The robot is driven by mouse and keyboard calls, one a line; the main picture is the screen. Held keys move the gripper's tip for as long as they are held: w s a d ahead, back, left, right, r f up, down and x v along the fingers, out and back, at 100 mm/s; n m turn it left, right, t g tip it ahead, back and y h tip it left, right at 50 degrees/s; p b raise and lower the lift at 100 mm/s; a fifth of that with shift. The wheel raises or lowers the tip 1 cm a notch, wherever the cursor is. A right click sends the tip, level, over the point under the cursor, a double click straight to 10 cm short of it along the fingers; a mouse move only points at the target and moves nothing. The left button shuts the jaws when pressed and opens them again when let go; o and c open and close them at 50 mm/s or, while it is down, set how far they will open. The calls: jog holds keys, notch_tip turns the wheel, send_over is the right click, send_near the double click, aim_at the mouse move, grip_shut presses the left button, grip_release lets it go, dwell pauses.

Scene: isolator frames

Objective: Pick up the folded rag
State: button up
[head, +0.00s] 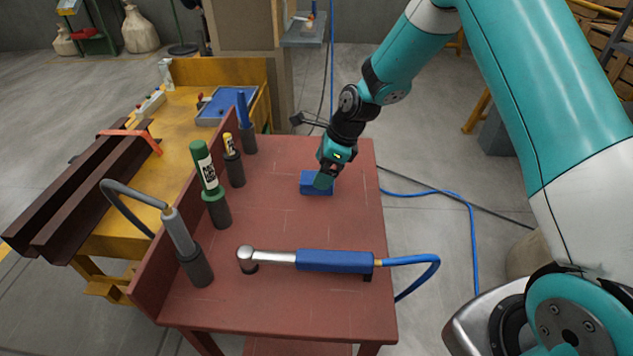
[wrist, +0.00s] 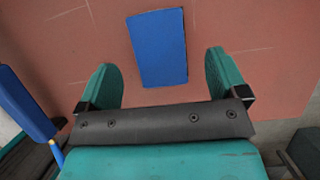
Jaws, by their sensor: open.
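The folded rag looks like a flat blue rectangle (head: 313,187) lying on the red-brown table toward its far right part. In the wrist view the blue rag (wrist: 158,47) lies ahead of and between the two teal fingers. My gripper (head: 325,180) is over the rag's right part in the head view and hides some of it. In the wrist view my gripper (wrist: 162,75) is open, with nothing between its fingers but the rag and table beyond. I cannot tell how high the fingertips are above the rag.
A blue-handled tool (head: 335,261) with a blue hose lies across the near part of the red-brown table (head: 285,306). A grey tool (head: 180,235), a green cylinder (head: 205,168) and other upright tools stand in holders along the left edge. The table's middle is clear.

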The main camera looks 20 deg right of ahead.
jog(key=x, duration=0.4)
jog(key=c, duration=1)
jog(key=shift+r, duration=0.1)
notch_tip(320, 180, up, 20)
